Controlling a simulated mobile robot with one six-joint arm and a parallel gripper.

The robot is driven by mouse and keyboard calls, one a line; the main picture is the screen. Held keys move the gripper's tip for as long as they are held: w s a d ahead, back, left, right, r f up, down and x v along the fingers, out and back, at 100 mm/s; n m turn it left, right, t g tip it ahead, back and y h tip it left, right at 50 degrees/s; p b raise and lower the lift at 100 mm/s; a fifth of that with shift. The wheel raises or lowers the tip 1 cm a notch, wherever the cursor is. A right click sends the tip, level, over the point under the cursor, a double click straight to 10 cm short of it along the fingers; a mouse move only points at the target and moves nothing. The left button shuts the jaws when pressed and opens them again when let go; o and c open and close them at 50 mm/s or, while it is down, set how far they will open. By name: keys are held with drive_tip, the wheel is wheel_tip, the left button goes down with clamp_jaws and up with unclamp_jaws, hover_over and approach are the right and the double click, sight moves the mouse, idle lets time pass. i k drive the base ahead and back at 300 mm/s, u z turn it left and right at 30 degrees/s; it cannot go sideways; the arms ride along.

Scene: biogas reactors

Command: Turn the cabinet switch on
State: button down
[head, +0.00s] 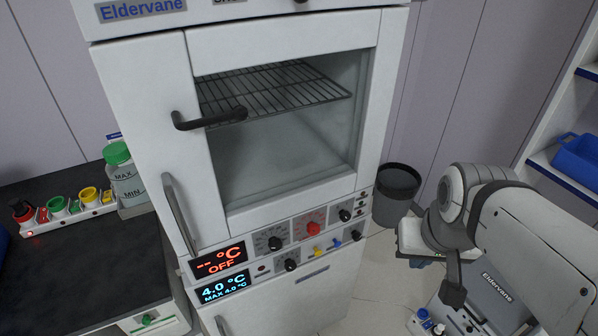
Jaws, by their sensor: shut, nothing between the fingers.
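The white cabinet (135,110) stands in the middle, with its glass-fronted chamber closed. Its control strip carries a red switch (312,226) on a square plate between two black knobs (275,243). The upper display (218,261) reads "-- °C OFF" in red. The lower display (222,287) reads 4.0 °C in blue. My arm comes in from the right. My gripper (454,293) appears as a dark, narrow end hanging down, shut and empty. It is right of the control strip and apart from it. The arm links partly hide it.
A lower row holds knobs and small yellow (316,253) and blue levers. Door handles (210,120) stick out from the front. A dark bin (397,190) stands right of the cabinet. A dark bench (60,285) with a bottle (123,175) is at left. Shelves are far right.

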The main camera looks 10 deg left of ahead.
sight(345, 216)
drive_tip(key=u, duration=0.1)
drive_tip(key=k, duration=1.35)
drive_tip(key=z, duration=0.55)
drive_tip(key=i, duration=1)
drive_tip(key=z, duration=0.05)
